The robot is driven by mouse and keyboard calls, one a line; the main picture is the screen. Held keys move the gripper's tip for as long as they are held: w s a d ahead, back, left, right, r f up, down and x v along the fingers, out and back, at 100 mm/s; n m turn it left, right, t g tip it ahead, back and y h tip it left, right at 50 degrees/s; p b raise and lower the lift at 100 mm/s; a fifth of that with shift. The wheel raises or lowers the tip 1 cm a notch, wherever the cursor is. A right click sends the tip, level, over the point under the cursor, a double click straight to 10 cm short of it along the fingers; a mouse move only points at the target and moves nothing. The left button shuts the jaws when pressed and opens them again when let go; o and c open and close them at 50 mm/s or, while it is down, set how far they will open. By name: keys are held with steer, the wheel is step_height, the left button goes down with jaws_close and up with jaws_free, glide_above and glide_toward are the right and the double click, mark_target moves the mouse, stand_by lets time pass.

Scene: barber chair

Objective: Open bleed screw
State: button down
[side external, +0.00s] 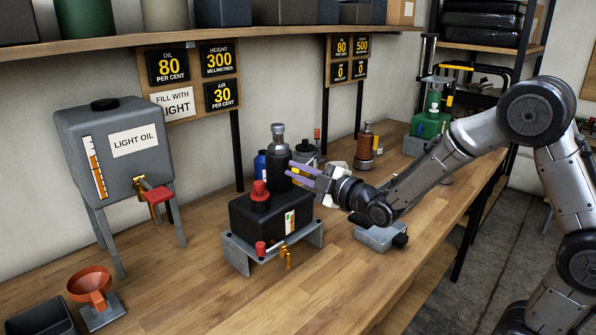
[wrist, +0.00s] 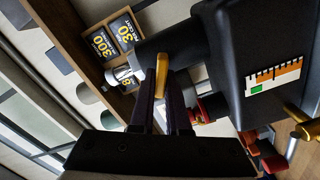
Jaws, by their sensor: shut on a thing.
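A black pump unit (side external: 262,220) stands on a grey metal stand on the bench, with a level gauge on its front face. A dark cylinder with a silver top (side external: 279,160) rises from it. In the wrist view, the bleed screw (wrist: 162,72) is a small gold-coloured piece beside the dark cylinder. My gripper (wrist: 165,95) is shut on it, with the two dark fingers close on either side. In the side view my gripper (side external: 293,172) reaches in from the right against the cylinder.
The unit has a red cap (side external: 260,190) on top and a brass tap (side external: 287,257) low in front. A light-oil tank (side external: 115,140) stands at left, with an orange funnel (side external: 90,287). Bottles stand behind the unit. The front bench is mostly clear.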

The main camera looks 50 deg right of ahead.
stand_by(0.5)
steer(key=c, duration=0.9)
jaws_free()
steer(key=s, duration=1.4)
steer(key=shift+w, duration=0.1)
